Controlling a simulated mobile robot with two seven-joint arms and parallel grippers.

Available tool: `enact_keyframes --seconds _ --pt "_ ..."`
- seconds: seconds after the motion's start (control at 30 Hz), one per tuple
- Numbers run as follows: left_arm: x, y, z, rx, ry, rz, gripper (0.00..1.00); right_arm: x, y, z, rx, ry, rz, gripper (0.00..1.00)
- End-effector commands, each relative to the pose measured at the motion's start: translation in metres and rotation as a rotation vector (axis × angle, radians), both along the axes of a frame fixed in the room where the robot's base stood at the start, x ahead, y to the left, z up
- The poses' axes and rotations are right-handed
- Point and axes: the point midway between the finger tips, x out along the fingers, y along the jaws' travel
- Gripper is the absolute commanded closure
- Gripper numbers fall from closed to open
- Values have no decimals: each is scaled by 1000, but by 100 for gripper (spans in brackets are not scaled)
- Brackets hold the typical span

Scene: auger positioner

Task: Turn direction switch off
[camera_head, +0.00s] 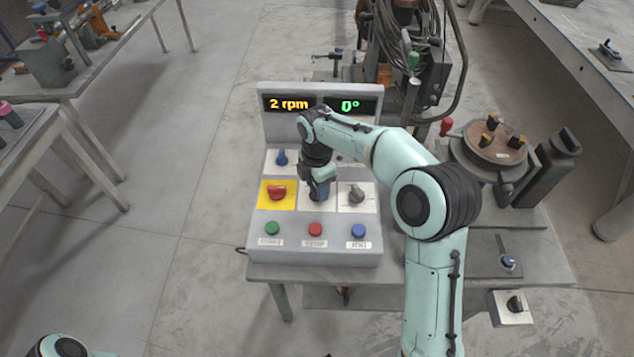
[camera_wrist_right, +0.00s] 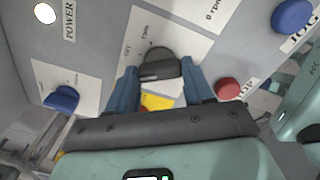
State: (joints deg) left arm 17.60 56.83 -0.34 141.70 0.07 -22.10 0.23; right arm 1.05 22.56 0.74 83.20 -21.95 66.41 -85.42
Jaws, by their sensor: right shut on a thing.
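The control panel (camera_head: 380,240) stands on a metal table, its displays reading "2 rpm" and "0°". My right gripper (camera_head: 320,196) reaches down to the middle plate of the panel and hides the switch there in the head view. In the right wrist view this switch is a dark rotary knob (camera_wrist_right: 157,63) on a white plate with small lettering, too small to read surely. The right gripper's fingers (camera_wrist_right: 160,88) stand on either side of the knob, shut on it. My left gripper is out of view.
Close to the gripped knob are a red switch on a yellow plate (camera_head: 277,192), a grey knob (camera_head: 356,193) and a blue switch (camera_head: 281,157). Green (camera_head: 272,228), red (camera_head: 315,229) and blue (camera_head: 359,230) buttons line the front. A round positioner table (camera_head: 490,147) stands at right.

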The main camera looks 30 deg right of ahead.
Motion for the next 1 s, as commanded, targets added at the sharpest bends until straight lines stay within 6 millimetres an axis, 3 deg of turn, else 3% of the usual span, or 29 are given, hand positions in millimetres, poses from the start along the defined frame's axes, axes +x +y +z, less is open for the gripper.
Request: enact_keyframes --seconds 0.5,1.0 --pt "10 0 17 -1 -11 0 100 0 0 1 -1 1 -410 79" --pt "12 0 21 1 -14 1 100 0 0 0 0 0 -566 79"
